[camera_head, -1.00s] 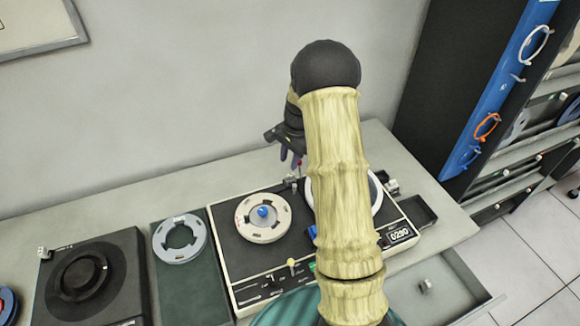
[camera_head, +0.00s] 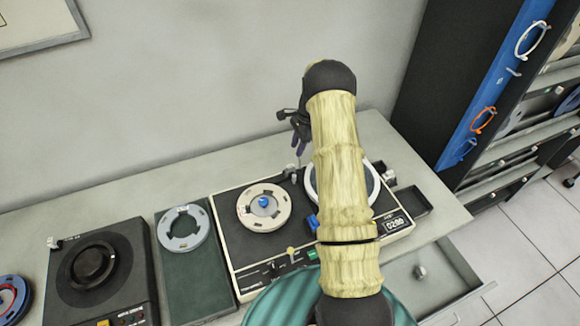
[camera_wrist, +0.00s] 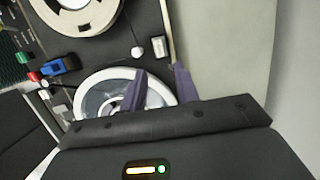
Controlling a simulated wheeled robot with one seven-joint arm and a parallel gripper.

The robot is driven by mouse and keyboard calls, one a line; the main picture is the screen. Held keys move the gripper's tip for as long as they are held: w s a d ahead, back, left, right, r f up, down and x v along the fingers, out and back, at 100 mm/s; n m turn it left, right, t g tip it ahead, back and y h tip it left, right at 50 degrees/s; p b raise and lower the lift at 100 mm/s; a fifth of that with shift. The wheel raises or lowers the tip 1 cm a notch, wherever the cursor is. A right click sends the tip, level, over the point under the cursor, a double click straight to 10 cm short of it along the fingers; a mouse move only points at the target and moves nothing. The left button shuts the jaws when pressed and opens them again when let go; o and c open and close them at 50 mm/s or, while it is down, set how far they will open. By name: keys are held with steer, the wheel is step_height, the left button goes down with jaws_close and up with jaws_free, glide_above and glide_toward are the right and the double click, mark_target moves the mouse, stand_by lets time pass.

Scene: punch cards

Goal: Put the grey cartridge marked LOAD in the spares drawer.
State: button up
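I cannot make out a grey cartridge marked LOAD in either view; no such lettering is readable. An open drawer (camera_head: 455,262) sticks out below the desk at the front right, with a small grey knob-like piece in it; whether it is the spares drawer I cannot tell. My gripper (camera_head: 299,147) is above the back of the tape machine (camera_head: 235,262), partly behind my arm. In the wrist view, the two purple fingers of my gripper (camera_wrist: 160,85) stand apart with nothing held between them, above the white-rimmed reel (camera_wrist: 90,90).
A cream reel (camera_head: 262,225) with a blue hub sits on the machine's left. A grey ring (camera_head: 165,236) lies on a green mat (camera_head: 197,282). A black unit (camera_head: 125,265) stands further left. A small dark open tray (camera_head: 415,202) sits at the machine's right. My arm hides part of the machine.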

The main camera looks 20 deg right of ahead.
mark_target(291, 165)
steer(key=b+x, duration=0.4)
steer(key=x, duration=0.4)
steer(key=shift+f, duration=0.15)
steer(key=shift+s+f+b, duration=0.1)
steer(key=shift+f+b, duration=0.05)
steer(key=shift+b, duration=0.15)
steer(key=shift+a, duration=0.1)
jaws_close()
steer(key=shift+a+p+v, duration=0.25)
steer(key=shift+p+v, duration=0.35)
steer(key=shift+v, duration=0.35)
steer(key=shift+a+p+v, duration=0.2)
steer(key=shift+p+v, duration=0.45)
steer(key=shift+v, duration=0.35)
steer(key=shift+a+p+v, duration=0.25)
steer(key=shift+p+v, duration=0.35)
steer(key=shift+v, duration=0.35)
